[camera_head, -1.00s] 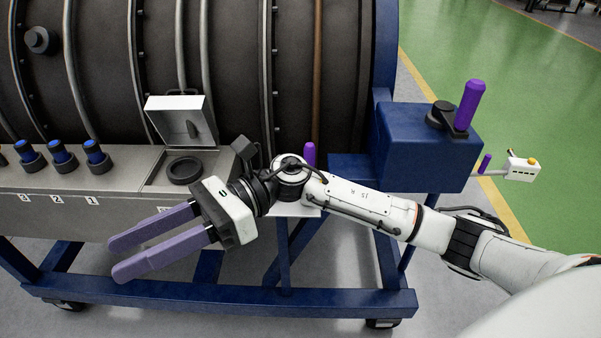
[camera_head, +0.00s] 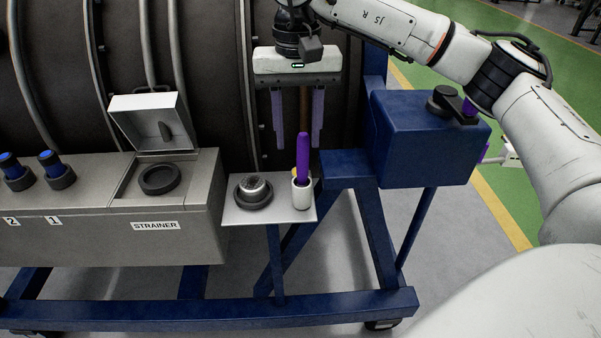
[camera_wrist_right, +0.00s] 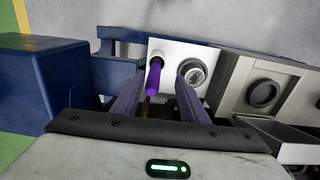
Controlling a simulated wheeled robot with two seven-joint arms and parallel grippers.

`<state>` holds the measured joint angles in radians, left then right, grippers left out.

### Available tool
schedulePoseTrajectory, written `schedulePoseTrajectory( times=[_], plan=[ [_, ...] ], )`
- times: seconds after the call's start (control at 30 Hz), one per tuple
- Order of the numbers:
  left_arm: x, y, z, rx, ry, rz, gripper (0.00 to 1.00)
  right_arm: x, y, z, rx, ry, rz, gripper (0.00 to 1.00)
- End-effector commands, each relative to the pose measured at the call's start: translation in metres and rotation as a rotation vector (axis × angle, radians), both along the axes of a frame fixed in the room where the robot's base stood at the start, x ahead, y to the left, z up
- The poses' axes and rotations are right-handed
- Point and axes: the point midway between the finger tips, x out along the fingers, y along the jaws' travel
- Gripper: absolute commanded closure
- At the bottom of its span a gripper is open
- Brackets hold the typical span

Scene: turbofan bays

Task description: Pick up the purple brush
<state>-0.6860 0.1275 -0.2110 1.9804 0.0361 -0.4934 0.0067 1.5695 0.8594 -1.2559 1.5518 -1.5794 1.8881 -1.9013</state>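The purple brush (camera_head: 303,158) stands upright in a small white cup (camera_head: 301,194) on a white shelf (camera_head: 270,213). In the right wrist view the brush (camera_wrist_right: 153,76) shows between the two fingers, nearer the left one. My right gripper (camera_head: 298,120) is open and empty, with its lilac fingers pointing down above and behind the brush, apart from it as far as I can see. It also shows in the right wrist view (camera_wrist_right: 160,98). My left gripper is not in view.
A round metal strainer (camera_head: 254,190) sits beside the cup. The grey strainer box (camera_head: 165,215) with a raised lid (camera_head: 150,118) is to the left. A blue box (camera_head: 425,140) stands at right. The dark engine casing (camera_head: 220,80) is behind.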

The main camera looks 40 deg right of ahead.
Motion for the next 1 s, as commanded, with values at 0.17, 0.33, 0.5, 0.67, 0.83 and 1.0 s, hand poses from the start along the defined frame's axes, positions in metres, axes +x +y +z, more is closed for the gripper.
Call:
schedulePoseTrajectory(
  times=[0.17,0.33,0.5,0.67,0.83,1.0],
  plan=[
    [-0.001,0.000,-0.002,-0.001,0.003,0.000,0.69,0.000,0.000,-0.023,0.001,0.000,-0.001,0.60],
    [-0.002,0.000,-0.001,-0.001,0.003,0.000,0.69,-0.001,-0.002,-0.036,0.001,0.000,-0.001,0.60],
    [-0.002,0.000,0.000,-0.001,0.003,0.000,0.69,-0.004,-0.008,-0.062,0.002,0.002,-0.002,0.60],
    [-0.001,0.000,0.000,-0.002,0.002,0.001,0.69,-0.003,-0.007,-0.077,0.002,0.000,-0.001,0.60],
    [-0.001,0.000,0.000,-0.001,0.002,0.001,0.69,-0.003,-0.007,-0.079,0.003,-0.002,-0.001,0.60],
    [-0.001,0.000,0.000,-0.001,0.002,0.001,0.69,-0.003,-0.007,-0.079,0.003,-0.002,-0.001,0.76]
  ],
)
